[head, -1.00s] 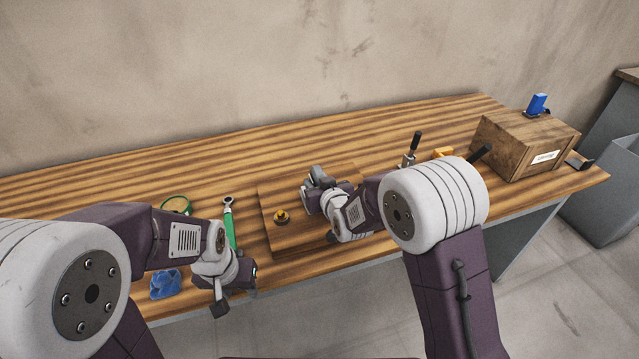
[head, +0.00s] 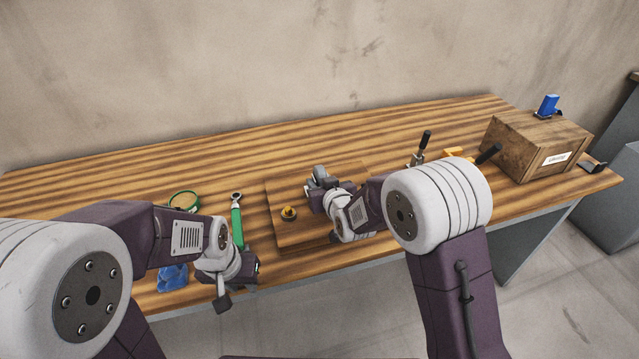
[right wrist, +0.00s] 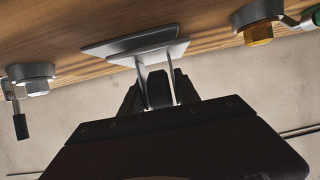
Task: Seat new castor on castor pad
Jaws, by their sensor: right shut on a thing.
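My right gripper (right wrist: 157,98) is shut on the new castor, a grey plate (right wrist: 150,53) with two pale upright legs and a dark part between them. In the right wrist view, the castor's plate lies very close to another flat grey plate (right wrist: 128,37), seemingly the castor pad, on the wood. I cannot tell whether they touch. In the head view, my right gripper (head: 322,188) is over the right half of a wooden board (head: 287,235) and hides most of this spot. My left gripper (head: 223,302) hangs near the front table edge; its jaws are unclear.
A brass-topped fitting (head: 289,213) stands on the board's left part. A black-handled tool (head: 424,143) and a wooden crate (head: 530,148) are right. The table's back is clear.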

